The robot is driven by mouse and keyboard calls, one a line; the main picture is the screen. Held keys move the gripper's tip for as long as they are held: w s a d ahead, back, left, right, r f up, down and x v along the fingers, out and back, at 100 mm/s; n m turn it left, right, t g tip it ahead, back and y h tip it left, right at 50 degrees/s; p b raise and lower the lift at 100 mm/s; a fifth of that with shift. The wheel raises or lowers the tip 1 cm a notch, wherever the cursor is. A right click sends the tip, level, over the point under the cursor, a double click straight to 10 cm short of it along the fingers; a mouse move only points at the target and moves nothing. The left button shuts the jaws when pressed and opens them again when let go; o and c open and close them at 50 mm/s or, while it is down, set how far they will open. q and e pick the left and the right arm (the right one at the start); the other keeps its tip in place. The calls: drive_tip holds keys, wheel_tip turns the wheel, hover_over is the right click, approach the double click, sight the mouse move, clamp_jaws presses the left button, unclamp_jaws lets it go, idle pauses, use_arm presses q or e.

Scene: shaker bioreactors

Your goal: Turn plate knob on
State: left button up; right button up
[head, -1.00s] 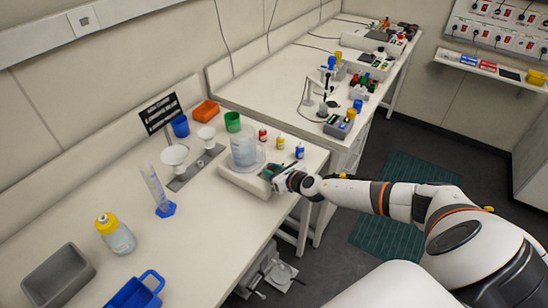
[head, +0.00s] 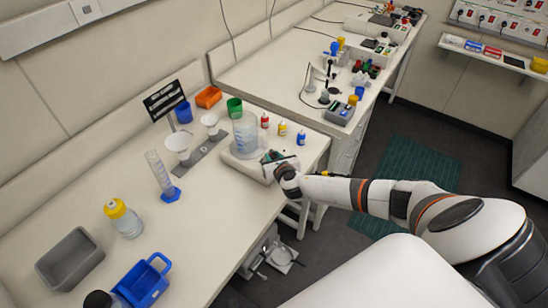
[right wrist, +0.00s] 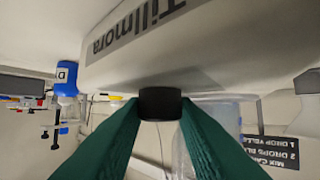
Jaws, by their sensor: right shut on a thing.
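The hotplate stirrer (head: 240,166) is a white unit on the bench with a clear beaker (head: 245,135) of liquid on top. In the right wrist view its front face (right wrist: 190,50) bears the name "Tillmora". A black knob (right wrist: 160,102) sticks out of that face. My right gripper (right wrist: 159,108) has its green fingers closed on the knob, one on each side. In the head view my right gripper (head: 273,160) is at the front of the stirrer, and the knob is hidden there. My left gripper is not in view.
Red, yellow and blue dropper bottles (head: 283,129) stand behind the stirrer. Two white funnels on a rack (head: 202,155), a graduated cylinder (head: 160,175) and a yellow-capped bottle (head: 123,217) are to the left.

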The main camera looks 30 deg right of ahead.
drive_tip(key=o, duration=1)
drive_tip(key=b+v, duration=0.1)
drive_tip(key=v, duration=1.1)
drive_tip(key=shift+a, duration=0.15)
